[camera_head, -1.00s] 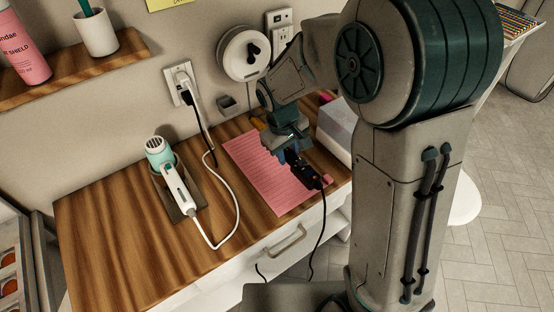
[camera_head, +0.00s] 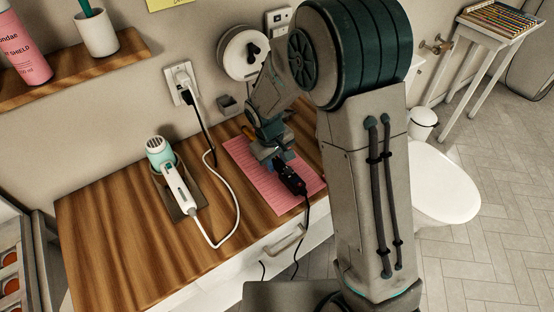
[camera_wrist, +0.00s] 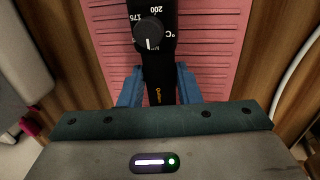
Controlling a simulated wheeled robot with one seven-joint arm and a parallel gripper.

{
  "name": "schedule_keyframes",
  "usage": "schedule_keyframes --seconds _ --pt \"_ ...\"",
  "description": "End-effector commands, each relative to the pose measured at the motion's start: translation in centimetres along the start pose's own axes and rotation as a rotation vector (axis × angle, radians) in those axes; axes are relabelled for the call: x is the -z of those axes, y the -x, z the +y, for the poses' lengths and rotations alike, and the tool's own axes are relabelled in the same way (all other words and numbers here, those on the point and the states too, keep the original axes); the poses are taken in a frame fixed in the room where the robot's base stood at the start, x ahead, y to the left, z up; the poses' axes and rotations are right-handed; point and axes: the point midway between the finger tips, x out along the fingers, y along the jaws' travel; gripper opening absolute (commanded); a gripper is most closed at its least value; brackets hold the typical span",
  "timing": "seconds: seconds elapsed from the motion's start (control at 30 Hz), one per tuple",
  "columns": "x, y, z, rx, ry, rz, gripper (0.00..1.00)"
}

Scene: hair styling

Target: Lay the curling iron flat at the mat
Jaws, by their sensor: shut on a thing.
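The curling iron (camera_head: 291,179) has a black body and a black cord hanging over the counter's front edge. In the wrist view its black handle (camera_wrist: 158,72) shows a round dial with temperature marks. My gripper (camera_head: 280,163) is shut on this handle, with blue fingers (camera_wrist: 157,88) on either side. The pink ribbed mat (camera_head: 250,166) lies on the wooden counter under the gripper; it also fills the background of the wrist view (camera_wrist: 215,50). The iron is over the mat; I cannot tell whether it touches it. Its far end is hidden by my gripper.
A teal and white hair dryer (camera_head: 172,178) rests on a dark holder at the left, its white cord (camera_head: 236,205) curving toward the mat. A wall outlet (camera_head: 184,83) is behind. The counter's left part (camera_head: 110,230) is clear.

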Motion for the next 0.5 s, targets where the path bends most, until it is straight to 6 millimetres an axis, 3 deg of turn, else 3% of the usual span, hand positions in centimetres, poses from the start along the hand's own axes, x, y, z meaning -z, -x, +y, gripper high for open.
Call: schedule_keyframes --seconds 0.07,0.1,0.13,0.5 --pt "0.03 -0.37 -0.05 0.0 0.0 0.001 0.0" --pt "0.0 -0.23 -0.04 0.0 0.0 0.0 0.41" --pt "0.0 -0.21 -0.04 0.0 0.0 0.0 0.5" --pt "-0.01 0.16 0.05 0.0 -0.001 0.0 0.52"
